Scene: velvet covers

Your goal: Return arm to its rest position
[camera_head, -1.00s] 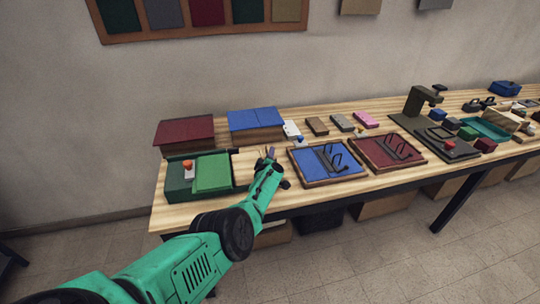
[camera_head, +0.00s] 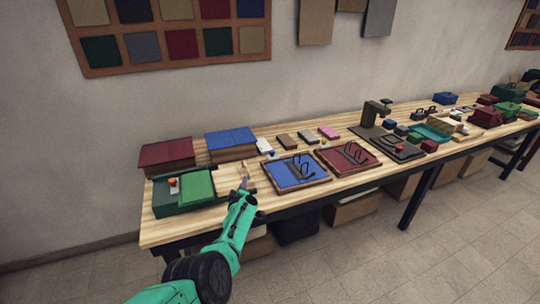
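My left arm, green with black joints, comes in from the bottom left of the head view. My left gripper (camera_head: 244,183) is at the front edge of the workbench (camera_head: 390,160), between the green tray (camera_head: 190,206) and the blue velvet board (camera_head: 297,172). The gripper is small and seen from behind, so I cannot tell whether its fingers are apart, and I see nothing clearly held. My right gripper is out of view.
Dark red covers (camera_head: 166,155) and blue covers (camera_head: 231,139) lie stacked behind the tray. A red velvet board (camera_head: 346,158) and a dark press (camera_head: 374,116) stand further right. Boxes (camera_head: 352,208) sit under the bench. Open floor lies in front.

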